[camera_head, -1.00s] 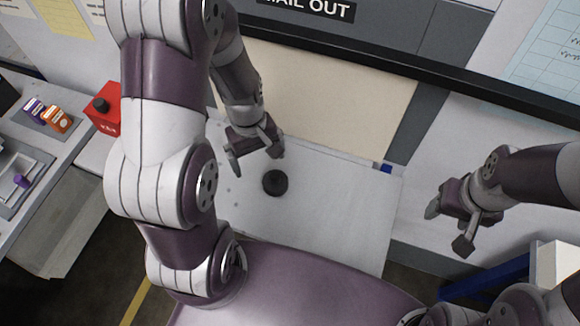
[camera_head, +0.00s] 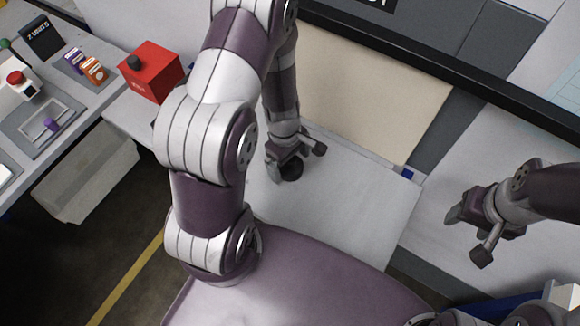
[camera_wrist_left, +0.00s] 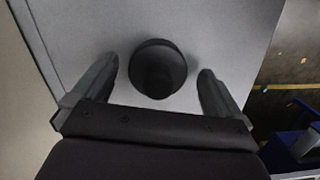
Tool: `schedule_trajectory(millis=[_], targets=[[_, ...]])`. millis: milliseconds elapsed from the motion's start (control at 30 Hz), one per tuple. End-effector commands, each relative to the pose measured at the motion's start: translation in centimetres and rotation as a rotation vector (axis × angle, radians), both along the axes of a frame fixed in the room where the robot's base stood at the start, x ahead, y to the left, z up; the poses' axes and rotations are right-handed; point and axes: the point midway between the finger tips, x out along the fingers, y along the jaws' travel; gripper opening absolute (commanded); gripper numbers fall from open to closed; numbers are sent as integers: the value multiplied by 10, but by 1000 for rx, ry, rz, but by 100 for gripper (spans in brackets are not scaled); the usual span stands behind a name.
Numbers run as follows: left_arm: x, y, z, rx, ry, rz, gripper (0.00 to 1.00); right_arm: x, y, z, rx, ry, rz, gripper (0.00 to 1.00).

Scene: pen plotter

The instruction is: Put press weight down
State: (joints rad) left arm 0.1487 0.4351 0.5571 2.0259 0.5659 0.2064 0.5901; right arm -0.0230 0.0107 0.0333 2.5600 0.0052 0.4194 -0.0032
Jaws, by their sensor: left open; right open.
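The press weight, a dark round disc with a knob (camera_head: 291,171), sits on the white table top (camera_head: 340,215) in the head view, partly hidden by my left gripper. My left gripper (camera_head: 296,166) is open just above it. In the left wrist view the weight (camera_wrist_left: 158,68) lies between the two open fingers of my left gripper (camera_wrist_left: 155,92), with a gap on each side. My right gripper (camera_head: 468,238) is open and empty, off to the right of the table.
A red box with a black knob (camera_head: 150,72) stands left of my left arm. A side bench (camera_head: 50,110) at the far left holds small boxes and a grey tray. The table's right part is clear.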

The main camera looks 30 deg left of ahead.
Motion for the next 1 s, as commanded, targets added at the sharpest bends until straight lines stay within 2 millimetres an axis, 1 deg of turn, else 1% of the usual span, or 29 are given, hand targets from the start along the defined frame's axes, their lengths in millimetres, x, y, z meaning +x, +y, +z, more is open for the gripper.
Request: schedule_trajectory(millis=[33,100,300,333,367,400,467,500,567,600,633,667,867,1000], targets=[[0,-1,-11,0,0,0,100,0,0,-6,0,0,0,59],[0,-2,-15,1,-1,-2,100,0,0,-7,0,0,0,59],[0,-2,-15,0,-2,-1,100,0,0,-6,0,0,0,59],[0,-2,-15,0,-2,-1,97,0,0,-6,0,0,0,59],[0,-2,-15,0,-2,-1,87,0,0,-6,0,0,0,59],[0,-2,-15,0,-2,-1,74,0,0,-6,0,0,0,59],[0,-2,-15,1,-1,-2,54,0,0,-6,0,0,0,59],[0,-2,-14,1,-1,-2,41,0,0,-6,0,0,0,59],[0,-2,-15,1,-1,-2,22,0,0,-6,0,0,0,59],[0,-2,-15,0,-1,-2,9,0,0,-6,0,0,0,59],[0,-2,-14,0,-2,-2,3,0,0,-6,0,0,0,59],[0,-2,-14,0,-2,-2,0,0,0,-6,0,0,0,59],[0,-2,-14,0,-1,-2,0,0,0,-6,0,0,0,59],[0,-2,-5,-1,-2,-2,0,0,0,-2,0,0,0,59]])
